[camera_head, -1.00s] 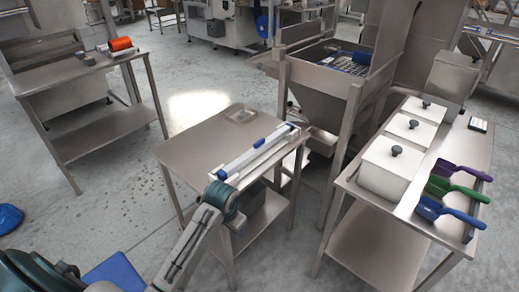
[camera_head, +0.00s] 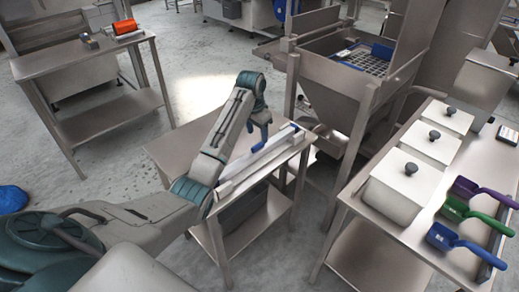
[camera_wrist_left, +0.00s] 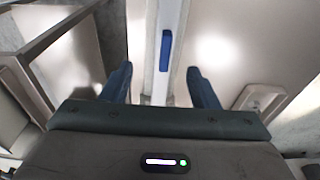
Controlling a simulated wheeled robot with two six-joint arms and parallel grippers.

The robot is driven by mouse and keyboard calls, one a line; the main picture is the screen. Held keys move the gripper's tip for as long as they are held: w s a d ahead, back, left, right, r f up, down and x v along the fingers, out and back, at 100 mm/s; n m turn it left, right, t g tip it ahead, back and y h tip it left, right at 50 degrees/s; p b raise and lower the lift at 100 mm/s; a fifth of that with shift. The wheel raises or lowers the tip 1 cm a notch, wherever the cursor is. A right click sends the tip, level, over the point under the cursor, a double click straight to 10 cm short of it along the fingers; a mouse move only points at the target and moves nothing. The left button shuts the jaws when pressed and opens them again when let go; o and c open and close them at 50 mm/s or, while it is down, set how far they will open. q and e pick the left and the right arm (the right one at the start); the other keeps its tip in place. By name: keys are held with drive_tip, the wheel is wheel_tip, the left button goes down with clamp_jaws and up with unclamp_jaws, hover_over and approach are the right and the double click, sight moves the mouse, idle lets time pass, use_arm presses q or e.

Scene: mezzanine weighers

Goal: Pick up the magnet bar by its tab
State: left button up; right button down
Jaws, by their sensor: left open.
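The magnet bar (camera_head: 275,146) is a long pale bar lying along the right side of the small steel table. In the left wrist view the bar (camera_wrist_left: 150,40) runs up the picture, with its blue tab (camera_wrist_left: 165,50) in the middle. My left gripper (camera_head: 260,136) is above the bar, pointing down, and partly hides it in the head view. In the left wrist view its blue fingers (camera_wrist_left: 161,84) are open, one on each side of the bar, with the tab farther up the picture between their lines. Nothing is held. My right gripper is not in view.
The small steel table (camera_head: 166,150) has bare room left of the bar. A steel hopper (camera_head: 345,85) stands close behind it. A right-hand table carries white lidded bins (camera_head: 400,190) and coloured scoops (camera_head: 455,240). A far-left table (camera_head: 60,58) holds an orange item (camera_head: 125,28).

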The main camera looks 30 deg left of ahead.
sight(258, 144)
use_arm(q)
drive_tip(key=shift+w+d+f, duration=0.1)
drive_tip(key=shift+w+f, duration=0.1)
drive_tip(key=shift+f, duration=0.8)
drive_tip(key=f, duration=0.1)
drive_tip(key=f+p, duration=0.1)
drive_tip(key=f, duration=0.2)
drive_tip(key=shift+w+a+f+p, duration=0.15)
drive_tip(key=shift+w+a+p, duration=0.15)
drive_tip(key=shift+w+p, duration=0.1)
drive_tip(key=shift+f, duration=0.6)
drive_tip(key=shift+w+f, duration=0.1)
drive_tip(key=shift+c, duration=0.8)
drive_tip(key=c, duration=0.4)
clamp_jaws()
drive_tip(key=shift+r, duration=0.2)
drive_tip(key=shift+w, duration=0.1)
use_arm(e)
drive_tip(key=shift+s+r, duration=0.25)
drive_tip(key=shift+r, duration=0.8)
